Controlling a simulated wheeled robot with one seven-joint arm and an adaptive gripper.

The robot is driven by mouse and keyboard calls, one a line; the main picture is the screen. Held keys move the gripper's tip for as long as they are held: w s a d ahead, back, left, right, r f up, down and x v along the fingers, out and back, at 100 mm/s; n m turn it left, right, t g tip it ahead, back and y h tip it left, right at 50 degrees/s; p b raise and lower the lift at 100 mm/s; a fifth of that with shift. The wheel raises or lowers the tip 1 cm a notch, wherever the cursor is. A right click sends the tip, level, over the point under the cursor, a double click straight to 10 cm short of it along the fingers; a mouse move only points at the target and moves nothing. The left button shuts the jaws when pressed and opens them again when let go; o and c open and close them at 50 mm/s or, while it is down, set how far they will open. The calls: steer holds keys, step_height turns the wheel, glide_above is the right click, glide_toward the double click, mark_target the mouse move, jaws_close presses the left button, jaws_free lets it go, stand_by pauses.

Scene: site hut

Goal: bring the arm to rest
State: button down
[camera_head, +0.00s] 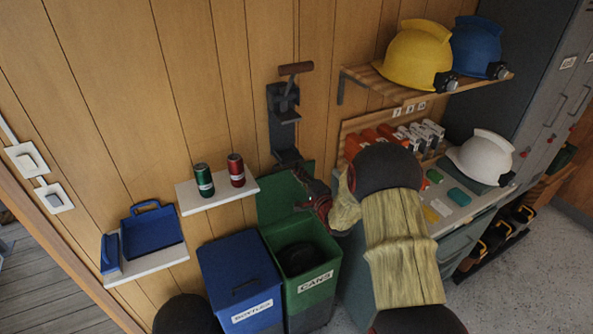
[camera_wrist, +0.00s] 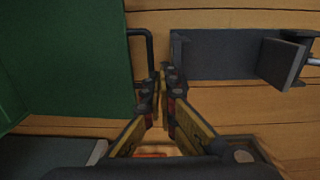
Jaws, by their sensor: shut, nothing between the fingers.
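My gripper (camera_head: 318,203) is at the wall side of the head view, beside the raised lid of the green CANS bin. In the wrist view its fingers (camera_wrist: 163,88) are close together at the tips with nothing between them. My arm reaches from the lower right of the head view toward the wall, bent and raised over the work surface.
The green bin lid (camera_wrist: 70,60) fills the left of the wrist view. A dark wall-mounted press (camera_head: 284,115) with a brown handle is above the gripper. Green (camera_head: 204,180) and red (camera_head: 236,170) cans stand on a small shelf. The blue BOTTLES bin (camera_head: 235,265) is closed.

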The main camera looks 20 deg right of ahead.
steer(key=s+r, duration=0.1)
steer(key=s, duration=0.7)
steer(key=s+d+f+n+g+h, duration=0.1)
steer(key=s+d+f+n+g, duration=0.15)
steer(key=f, duration=0.35)
steer(key=s+d+f+n+g+h, duration=0.1)
steer(key=s+f+n+g, duration=0.15)
steer(key=f, duration=0.35)
steer(key=s+f+n+g+h, duration=0.1)
steer(key=s+n+g, duration=0.2)
steer(key=s+g, duration=0.35)
steer(key=s+a+r+n+g, duration=0.1)
steer(key=s+a+r+n, duration=0.1)
steer(key=s+a+r, duration=0.4)
steer(key=s+a+r+n+g+y, duration=0.1)
steer(key=s+a+r+n+g, duration=0.2)
steer(key=s, duration=0.4)
steer(key=s+a+r+n, duration=0.2)
steer(key=s+a+r, duration=0.1)
steer(key=s+r, duration=0.35)
steer(key=s+a+r+n+t, duration=0.1)
steer(key=s+a+r, duration=0.2)
steer(key=r, duration=0.3)
steer(key=s+a+r+n+t+y, duration=0.1)
steer(key=s+a+r+t, duration=0.1)
steer(key=a+r, duration=0.3)
steer(key=shift+s+a+r+n, duration=0.3)
steer(key=shift+s+a+r, duration=0.1)
steer(key=shift+s+a, duration=0.35)
